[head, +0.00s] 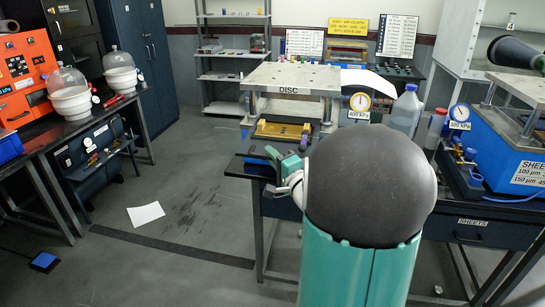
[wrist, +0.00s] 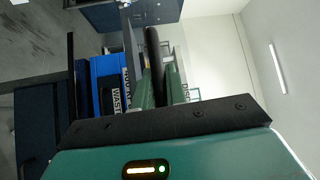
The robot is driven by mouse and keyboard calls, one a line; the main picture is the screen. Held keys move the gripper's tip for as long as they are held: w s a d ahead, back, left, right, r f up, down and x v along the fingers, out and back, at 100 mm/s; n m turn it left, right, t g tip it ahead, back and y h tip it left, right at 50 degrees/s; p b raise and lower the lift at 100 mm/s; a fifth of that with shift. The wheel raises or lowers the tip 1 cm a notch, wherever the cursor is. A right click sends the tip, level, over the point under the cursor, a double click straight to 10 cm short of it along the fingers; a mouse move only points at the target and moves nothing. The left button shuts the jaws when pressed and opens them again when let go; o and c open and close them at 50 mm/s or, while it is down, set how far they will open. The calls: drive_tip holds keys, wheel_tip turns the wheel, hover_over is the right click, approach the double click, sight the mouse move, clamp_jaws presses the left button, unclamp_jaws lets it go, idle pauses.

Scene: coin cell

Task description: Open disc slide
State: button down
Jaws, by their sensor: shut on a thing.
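The disc press (head: 291,78), labelled DISC, stands on the dark table in the head view. A brass-coloured slide plate (head: 275,131) with a purple knob (head: 305,137) lies under its raised top. My gripper (head: 280,160) is at the table's front left edge, in front of the plate, partly hidden by my arm. In the wrist view, my gripper's green fingers (wrist: 161,82) are close together around a dark rounded bar (wrist: 152,45). I cannot tell from the head view which part of the press this bar belongs to.
A pressure gauge (head: 360,101) and a bottle (head: 405,110) stand right of the press. A blue SHEET press (head: 510,140) is at the far right. The left bench holds an orange unit (head: 27,75). A white paper (head: 146,214) lies on open floor.

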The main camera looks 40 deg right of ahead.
idle(0.3)
drive_tip(key=c, duration=1.4)
unclamp_jaws()
drive_tip(key=shift+c, duration=0.2)
